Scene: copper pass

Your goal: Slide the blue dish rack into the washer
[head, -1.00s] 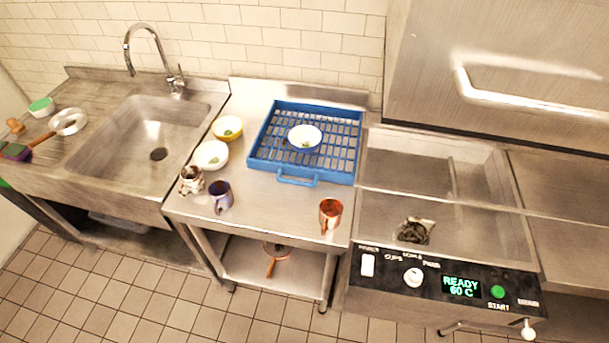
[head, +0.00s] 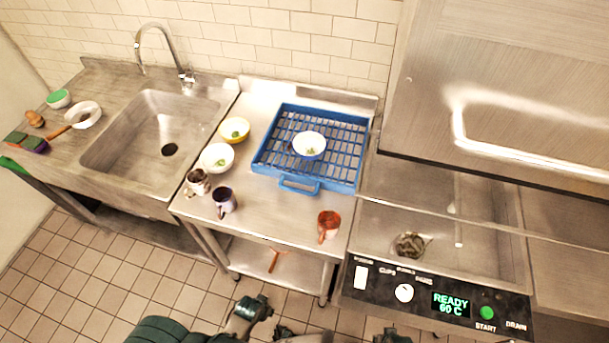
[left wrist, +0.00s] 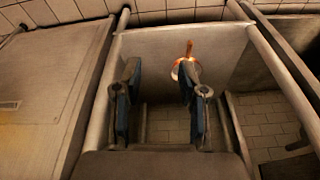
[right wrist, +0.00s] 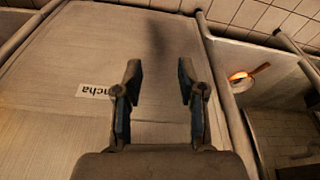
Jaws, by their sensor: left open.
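The blue dish rack (head: 320,186) lies flat on the steel table, its front handle toward me. My left gripper (left wrist: 160,70) is open and empty, facing the table's lower shelf. My right gripper (right wrist: 159,70) is open and empty before a steel panel with a partly hidden label. Neither touches the rack. Arm parts show at the head view's bottom edge.
Left of the rack are a yellow bowl (head: 234,129), a white bowl (head: 217,157), a dirty cup (head: 198,181) and a dark mug (head: 224,201). A copper mug (head: 328,225) stands at the front right. A dark clump (head: 410,245) lies in the washer basin.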

